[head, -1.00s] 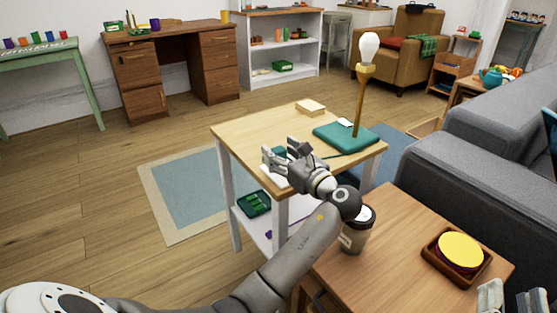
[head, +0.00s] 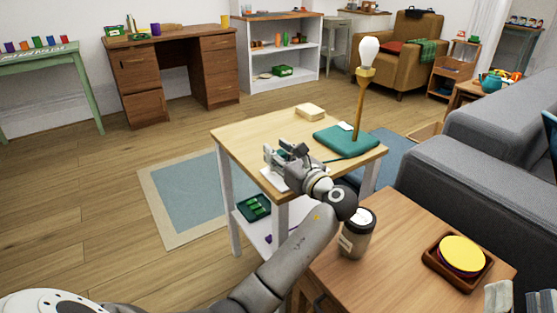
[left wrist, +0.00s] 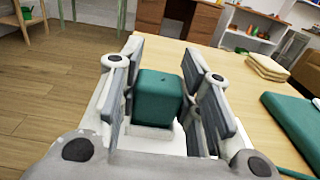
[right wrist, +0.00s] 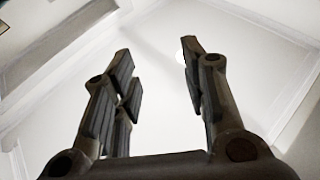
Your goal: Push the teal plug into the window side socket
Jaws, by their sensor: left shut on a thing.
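The teal plug (left wrist: 160,97) is a block between the fingers of my left gripper (left wrist: 168,85) in the left wrist view. This gripper is shut on it. In the head view my left gripper (head: 281,156) is low over the near left corner of the wooden-topped side table (head: 240,128). A white socket piece (left wrist: 150,137) lies right by the plug in the left wrist view. Whether the plug sits in it cannot be told, and the fingers hide most of it in the head view. My right gripper (right wrist: 155,80) is open and empty in the right wrist view.
A lidded cup (head: 356,235) stands close to my left wrist.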

